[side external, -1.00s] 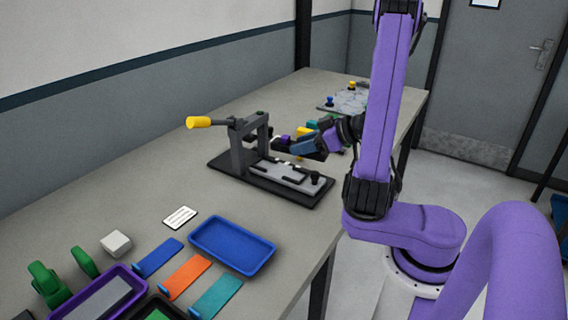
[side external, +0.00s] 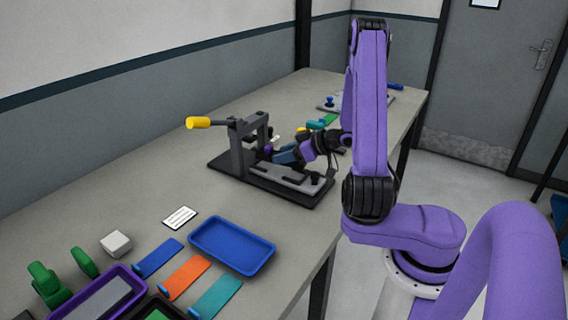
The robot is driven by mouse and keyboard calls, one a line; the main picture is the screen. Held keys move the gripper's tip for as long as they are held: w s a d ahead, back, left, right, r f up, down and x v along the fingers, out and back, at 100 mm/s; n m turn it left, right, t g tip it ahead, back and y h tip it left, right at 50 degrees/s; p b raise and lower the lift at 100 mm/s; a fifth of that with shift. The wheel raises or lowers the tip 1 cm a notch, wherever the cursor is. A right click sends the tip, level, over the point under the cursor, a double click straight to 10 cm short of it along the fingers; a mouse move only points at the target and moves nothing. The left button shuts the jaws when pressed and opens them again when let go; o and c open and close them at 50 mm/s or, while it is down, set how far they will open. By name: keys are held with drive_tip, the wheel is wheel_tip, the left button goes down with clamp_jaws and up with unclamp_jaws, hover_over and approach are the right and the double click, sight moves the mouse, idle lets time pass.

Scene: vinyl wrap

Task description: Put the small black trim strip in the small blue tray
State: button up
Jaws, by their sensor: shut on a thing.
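The blue tray (side external: 232,263) lies empty on the near part of the table, in front of the black fixture. My gripper (side external: 268,156) is low over the fixture's pale plate (side external: 285,177), beside the clamp's upright. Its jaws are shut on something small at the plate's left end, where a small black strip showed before. The strip itself is hidden or too small to make out between the fingers.
The clamp frame with its yellow handle (side external: 199,123) stands close left of my gripper. Blue, orange (side external: 185,277) and teal strips, a white block (side external: 116,243) and a purple tray (side external: 137,283) lie left of and below the blue tray. Bare table separates fixture and tray.

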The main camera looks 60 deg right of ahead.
drive_tip(key=f, duration=0.3)
drive_tip(key=shift+w+f, duration=0.15)
drive_tip(key=shift+w, duration=0.1)
drive_tip(key=shift+f, duration=0.15)
clamp_jaws()
drive_tip(key=o, duration=1.2)
unclamp_jaws()
drive_tip(key=shift+c, duration=0.2)
drive_tip(key=shift+d, duration=0.1)
